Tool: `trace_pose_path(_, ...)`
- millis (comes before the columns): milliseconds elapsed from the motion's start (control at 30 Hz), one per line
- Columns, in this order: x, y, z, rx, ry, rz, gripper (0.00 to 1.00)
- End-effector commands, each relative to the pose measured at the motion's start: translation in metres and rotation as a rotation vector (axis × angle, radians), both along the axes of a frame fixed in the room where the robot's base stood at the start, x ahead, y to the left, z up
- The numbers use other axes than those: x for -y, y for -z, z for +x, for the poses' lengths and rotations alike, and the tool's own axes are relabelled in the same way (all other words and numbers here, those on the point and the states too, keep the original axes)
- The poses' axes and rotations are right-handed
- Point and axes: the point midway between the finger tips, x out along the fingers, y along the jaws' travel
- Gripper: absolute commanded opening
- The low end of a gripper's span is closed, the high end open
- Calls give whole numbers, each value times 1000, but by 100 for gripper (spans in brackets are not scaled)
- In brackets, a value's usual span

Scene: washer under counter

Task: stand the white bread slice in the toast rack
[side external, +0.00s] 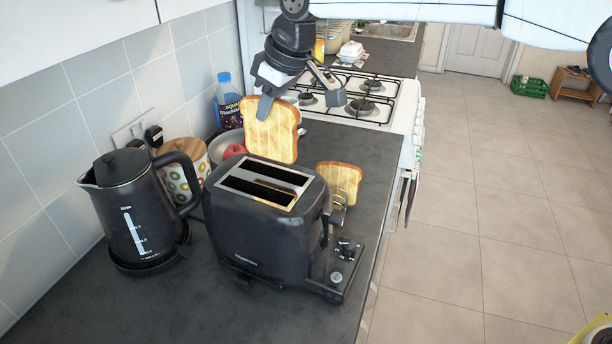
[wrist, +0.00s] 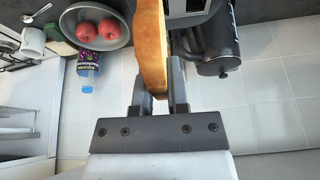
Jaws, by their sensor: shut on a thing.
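The white bread slice (side external: 270,130), golden-faced with a brown crust, hangs upright in my gripper (side external: 298,101), just behind and above the toaster. In the wrist view the slice (wrist: 152,45) shows edge-on between the two fingers of my gripper (wrist: 160,92), which is shut on it. The toast rack (side external: 338,207) is a small wire rack on the counter, behind the toaster's right end and mostly hidden by it. A second bread slice (side external: 341,181) stands in the rack. The held slice is left of the rack and higher, apart from it.
The black toaster (side external: 255,222) stands in front of the rack. A black kettle (side external: 130,205), patterned canister (side external: 182,182), bowl of red apples (side external: 233,152) and purple-labelled bottle (side external: 228,105) stand left. The gas hob (side external: 372,100) lies behind. Bare counter (side external: 365,150) borders the rack.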

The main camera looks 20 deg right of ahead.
Motion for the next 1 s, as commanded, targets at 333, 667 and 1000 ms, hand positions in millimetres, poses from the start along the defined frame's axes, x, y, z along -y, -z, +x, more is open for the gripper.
trace_pose_path(333, 0, -11, 0, 2, 0, 1, 0)
trace_pose_path(667, 0, -25, 0, 1, 0, 1, 0)
trace_pose_path(1000, 0, -30, 0, 1, 0, 1, 0)
